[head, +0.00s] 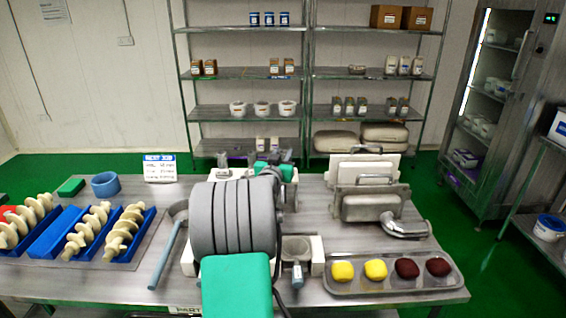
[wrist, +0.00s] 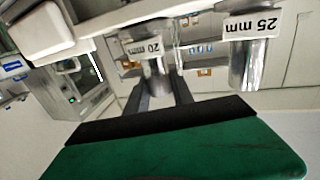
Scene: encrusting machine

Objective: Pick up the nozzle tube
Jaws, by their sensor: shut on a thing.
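In the wrist view, a shiny metal nozzle tube (wrist: 160,66) with a partly readable "20" label stands between the two dark fingers of my gripper (wrist: 161,97). The fingers are shut on it. It is at the white rack (wrist: 105,24); I cannot tell whether it still touches the rack. A second metal tube (wrist: 244,72), labelled "25 mm", is beside it on the right, apart from the fingers. In the head view my gripper (head: 272,158) is at the back middle of the table, and my arm hides much of it and the held tube.
Blue trays (head: 48,236) with cream screws lie at left, by a blue ring (head: 105,184) and a sign (head: 160,168). Metal housing parts (head: 369,200) stand at right, behind a tray (head: 340,286) of yellow and dark red pieces. Shelves (head: 245,74) stand behind the table.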

